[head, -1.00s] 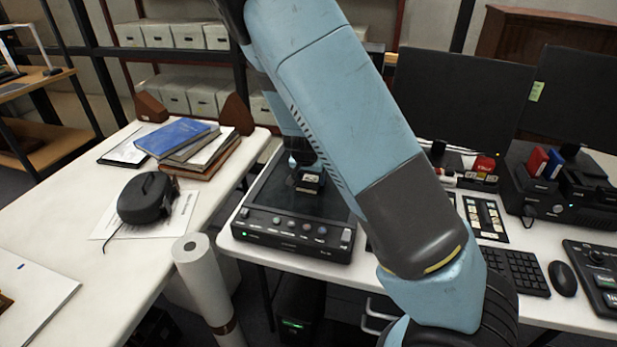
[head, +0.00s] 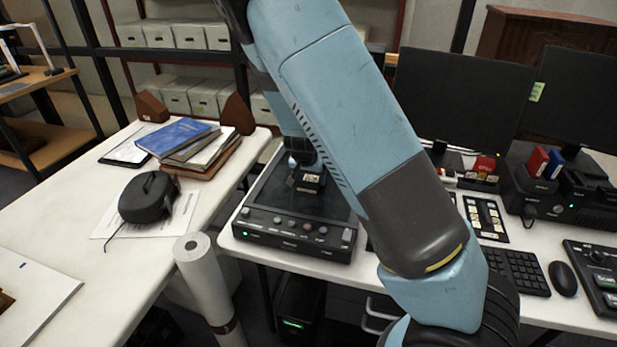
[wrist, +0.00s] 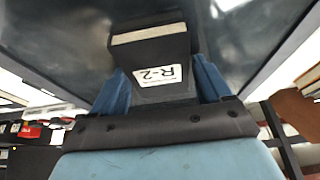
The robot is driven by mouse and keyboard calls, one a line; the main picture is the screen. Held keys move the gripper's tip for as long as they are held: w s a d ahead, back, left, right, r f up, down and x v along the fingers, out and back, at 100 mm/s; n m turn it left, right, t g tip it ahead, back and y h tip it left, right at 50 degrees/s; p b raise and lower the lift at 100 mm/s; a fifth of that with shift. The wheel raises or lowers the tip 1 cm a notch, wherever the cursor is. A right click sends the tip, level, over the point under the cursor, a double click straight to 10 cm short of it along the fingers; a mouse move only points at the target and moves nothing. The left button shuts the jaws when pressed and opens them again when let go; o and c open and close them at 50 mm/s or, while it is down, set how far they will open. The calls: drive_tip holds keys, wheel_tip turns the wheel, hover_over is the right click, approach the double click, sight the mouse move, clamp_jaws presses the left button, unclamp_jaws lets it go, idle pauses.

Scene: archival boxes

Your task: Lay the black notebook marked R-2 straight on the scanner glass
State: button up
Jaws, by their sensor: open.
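The black notebook (head: 306,188) is small, with a white label, and shows at the scanner glass (head: 273,194) in the head view. In the wrist view the notebook (wrist: 150,52) shows its pale page edge and the label R-2. My gripper (wrist: 163,85) is open, with a blue finger on either side of the notebook. The notebook looks roughly in line with the scanner's sides, but the slanted view leaves its exact angle unclear. I cannot tell whether its underside fully touches the glass. My arm hides the scanner's right part in the head view.
The scanner's front panel (head: 295,228) has knobs and buttons. Left of it, a separate table holds stacked books (head: 190,148), a black device (head: 149,197) and papers. A paper roll (head: 203,280) stands in the gap. Monitors (head: 465,95), a keyboard and a mouse (head: 562,278) are right.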

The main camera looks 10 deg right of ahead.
drive_tip(key=shift+s+d+f, duration=0.2)
drive_tip(key=shift+s+d, duration=0.05)
drive_tip(key=shift+d, duration=0.05)
drive_tip(key=shift+r, duration=0.2)
drive_tip(key=v, duration=1.2)
drive_tip(key=shift+w+a, duration=0.2)
drive_tip(key=shift+a, duration=0.05)
drive_tip(key=shift+r, duration=0.1)
drive_tip(key=s+d+r+n, duration=0.1)
drive_tip(key=s+d+r, duration=0.4)
drive_tip(key=s+r, duration=0.2)
drive_tip(key=s+d+r+n+t+y, duration=0.1)
drive_tip(key=s+d+r+n, duration=0.1)
drive_tip(key=s+d+r, duration=0.3)
drive_tip(key=s+d+r+n, duration=0.1)
drive_tip(key=s+d+r, duration=0.5)
drive_tip(key=s+r, duration=0.4)
drive_tip(key=s, duration=0.6)
drive_tip(key=shift+s+r+y, duration=0.15)
drive_tip(key=shift+r+y, duration=0.1)
drive_tip(key=shift+y, duration=0.05)
